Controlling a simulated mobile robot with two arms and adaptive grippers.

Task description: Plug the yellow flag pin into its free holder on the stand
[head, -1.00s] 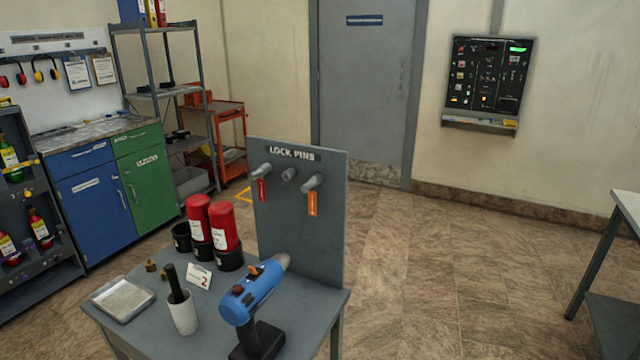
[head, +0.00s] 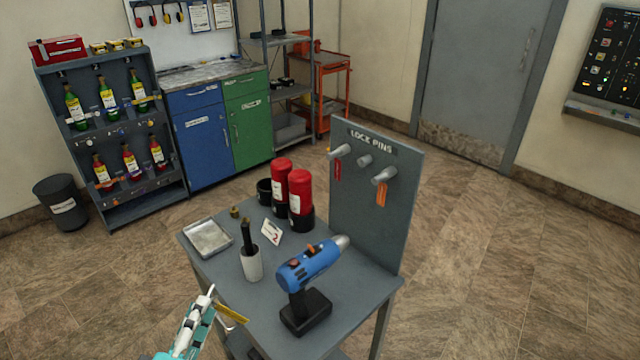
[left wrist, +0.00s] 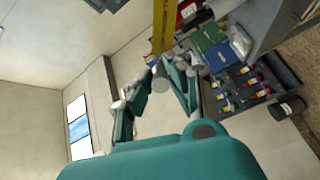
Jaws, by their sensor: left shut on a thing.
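My left gripper (head: 208,312) is at the lower left of the head view, in front of the table's near left corner. It is shut on the yellow flag pin, whose yellow flag (head: 232,313) sticks out to the right. In the left wrist view the flag (left wrist: 163,28) hangs past the closed fingers (left wrist: 160,78). The lock pins stand (head: 392,228) is an upright grey panel at the table's right. It has three holders: the left one bears a red-flag pin (head: 338,170), the right one an orange-flag pin (head: 381,193). The middle holder (head: 364,160) has no flag. My right gripper is not in view.
On the table (head: 352,268) stand a blue drill (head: 308,265), a white cup (head: 252,264), a metal tray (head: 208,238), a number card (head: 271,232) and red cylinders (head: 299,192). The drill stands before the panel. Floor right of the table is clear.

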